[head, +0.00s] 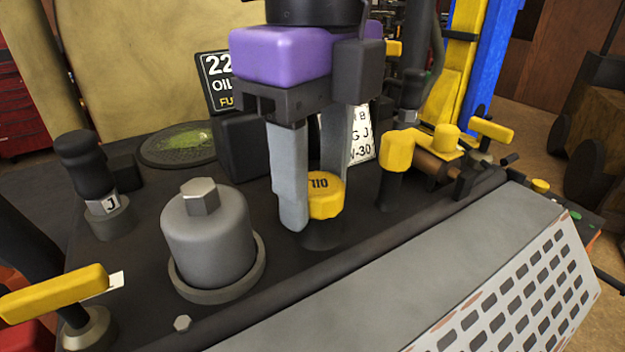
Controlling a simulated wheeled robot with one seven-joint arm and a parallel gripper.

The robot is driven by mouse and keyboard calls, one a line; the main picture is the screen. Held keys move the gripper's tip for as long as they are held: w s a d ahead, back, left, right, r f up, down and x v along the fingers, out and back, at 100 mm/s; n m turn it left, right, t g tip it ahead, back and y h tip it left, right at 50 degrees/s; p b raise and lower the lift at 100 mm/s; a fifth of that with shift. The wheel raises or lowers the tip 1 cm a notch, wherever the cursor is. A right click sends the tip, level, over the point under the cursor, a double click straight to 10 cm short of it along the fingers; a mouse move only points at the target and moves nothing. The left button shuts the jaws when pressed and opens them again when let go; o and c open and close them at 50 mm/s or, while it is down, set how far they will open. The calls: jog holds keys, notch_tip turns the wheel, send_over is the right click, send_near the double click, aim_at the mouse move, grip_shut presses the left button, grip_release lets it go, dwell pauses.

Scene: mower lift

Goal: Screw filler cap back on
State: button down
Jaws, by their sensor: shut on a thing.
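The filler cap (326,196) is yellow with dark "OIL" lettering that reads upside down. My gripper (310,195) comes down from above with its two grey fingers on either side of the cap, shut on it. The cap sits low over a dark round filler neck (323,236) on the black deck. The near finger hides the cap's left side. Whether the cap touches the neck or its threads engage, I cannot tell.
A grey cylinder with a hex top (207,235) stands left of my gripper. A yellow pipe fitting (398,165) is close on the right. A black-knobbed lever (87,165) stands far left. Label cards (216,80) stand behind. A perforated panel (510,285) slopes down in front.

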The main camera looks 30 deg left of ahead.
jog(key=shift+d+f, duration=0.1)
jog(key=shift+d, duration=0.05)
jog(key=m, duration=0.3)
jog(key=shift+b, duration=0.4)
jog(key=shift+w+m, duration=0.1)
jog(key=shift+m, duration=1.5)
